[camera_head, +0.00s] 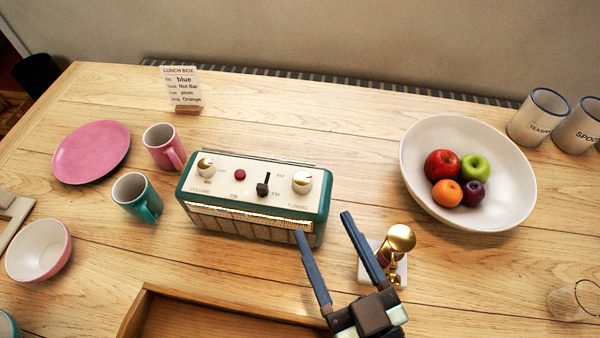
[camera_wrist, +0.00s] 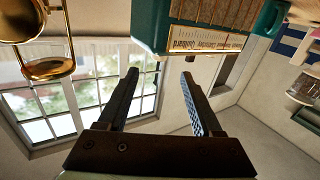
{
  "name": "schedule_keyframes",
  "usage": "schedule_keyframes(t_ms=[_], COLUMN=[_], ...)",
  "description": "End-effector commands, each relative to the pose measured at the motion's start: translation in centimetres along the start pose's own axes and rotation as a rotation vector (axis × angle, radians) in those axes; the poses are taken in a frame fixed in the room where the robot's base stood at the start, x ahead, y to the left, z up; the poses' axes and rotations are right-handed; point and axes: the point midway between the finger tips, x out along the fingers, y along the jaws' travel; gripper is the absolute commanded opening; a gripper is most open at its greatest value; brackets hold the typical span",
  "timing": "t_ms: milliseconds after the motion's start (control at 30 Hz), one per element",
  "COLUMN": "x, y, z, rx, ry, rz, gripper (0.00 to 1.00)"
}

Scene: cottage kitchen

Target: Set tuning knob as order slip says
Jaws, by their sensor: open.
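The tuning knob (camera_head: 302,182) is a white knob with a gold cap, at the right end of the top panel of a teal and cream radio (camera_head: 250,197). The radio's lit dial and grille face my gripper, and its front also shows in the wrist view (camera_wrist: 205,38). A paper slip (camera_head: 181,87) stands in a wooden holder at the back left; it reads "LUNCH BOX" with lines such as blue, Nut Bar, plum and Orange. My gripper (camera_head: 322,224) is open and empty, its fingertips near the radio's front right corner, apart from the knob.
A gold object (camera_head: 400,238) stands right of my fingers. A fruit bowl (camera_head: 412,165) is right; mugs (camera_head: 160,148) are left. A wooden tray (camera_head: 140,309) is in front.

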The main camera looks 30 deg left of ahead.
Motion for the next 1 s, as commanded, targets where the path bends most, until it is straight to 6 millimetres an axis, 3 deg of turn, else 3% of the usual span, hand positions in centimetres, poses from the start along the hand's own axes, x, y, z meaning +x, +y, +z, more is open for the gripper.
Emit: schedule_keyframes(t_ms=[200, 433, 600, 900, 1000], x=[4.7, 8.4, 9.7, 9.8, 9.8], y=[-0.1, 0.0, 0.0, 0.0, 0.0], z=[-0.3, -0.3, -0.1, 0.0, 0.0], rx=[0.001, 0.001, 0.001, 0.001, 0.001], ry=[0.002, 0.002, 0.001, 0.0, 0.0], rz=[-0.006, -0.003, -0.001, 0.0, 0.0], gripper=[0.67, 0.67, 0.67, 0.67, 0.51])
